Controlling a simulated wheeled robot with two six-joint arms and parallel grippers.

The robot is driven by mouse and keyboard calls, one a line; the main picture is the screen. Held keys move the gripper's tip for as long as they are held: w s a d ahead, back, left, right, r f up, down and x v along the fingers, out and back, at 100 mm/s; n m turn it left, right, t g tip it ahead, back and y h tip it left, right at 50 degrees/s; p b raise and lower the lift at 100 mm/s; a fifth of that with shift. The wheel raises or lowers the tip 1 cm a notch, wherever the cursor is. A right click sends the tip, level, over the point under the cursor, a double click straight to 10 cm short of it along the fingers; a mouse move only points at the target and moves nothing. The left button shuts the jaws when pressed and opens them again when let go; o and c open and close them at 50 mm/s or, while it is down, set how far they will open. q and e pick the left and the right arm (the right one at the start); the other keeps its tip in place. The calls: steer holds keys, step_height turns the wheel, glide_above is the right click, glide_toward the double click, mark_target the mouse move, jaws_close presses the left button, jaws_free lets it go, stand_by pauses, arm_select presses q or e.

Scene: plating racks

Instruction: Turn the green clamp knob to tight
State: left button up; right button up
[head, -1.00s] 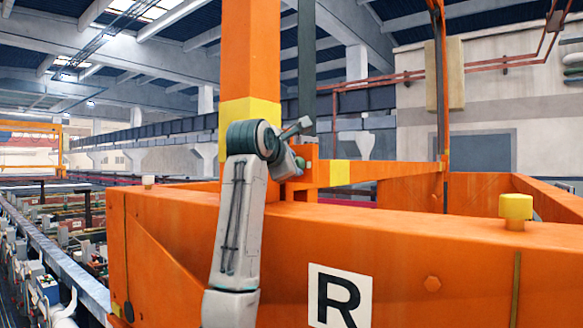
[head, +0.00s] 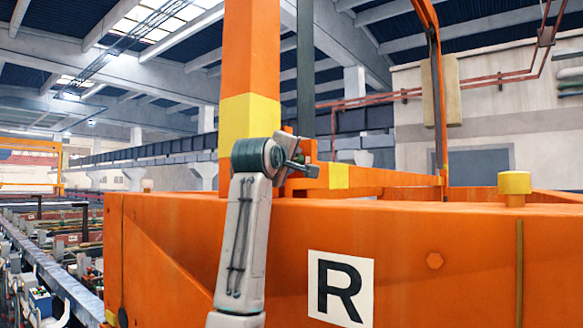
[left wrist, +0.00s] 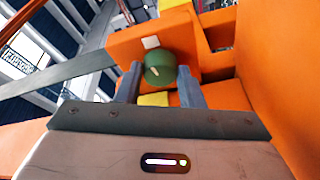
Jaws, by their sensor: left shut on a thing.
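The green clamp knob (left wrist: 160,67) is round, with a short pale line on its face, and sits in front of an orange plate in the left wrist view. My left gripper (left wrist: 159,83) has one finger on each side of the knob and is shut on it. In the head view my left gripper (head: 301,167) is at the orange bracket beside the upright post, and the knob is mostly hidden there. My right gripper is in neither view.
A large orange beam with an R sign (head: 340,288) fills the front. A yellow cap (head: 514,184) stands on it at right. The orange post (head: 251,50) rises behind my left arm.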

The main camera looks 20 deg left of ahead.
arm_select(q)
steer(key=shift+f+m+t+b, duration=0.2)
steer(key=shift+m+t+b, duration=0.15)
steer(key=shift+m, duration=0.75)
steer(key=o, duration=1)
steer(key=s+b, duration=0.2)
steer(key=s, duration=0.1)
steer(key=s+f+b, duration=0.1)
steer(key=s, duration=0.2)
steer(key=s+b, duration=0.2)
steer(key=s, duration=0.2)
steer(key=shift+a+f+b, duration=0.15)
steer(key=shift+a+b, duration=0.15)
steer(key=shift+b, duration=0.05)
steer(key=shift+s, duration=0.3)
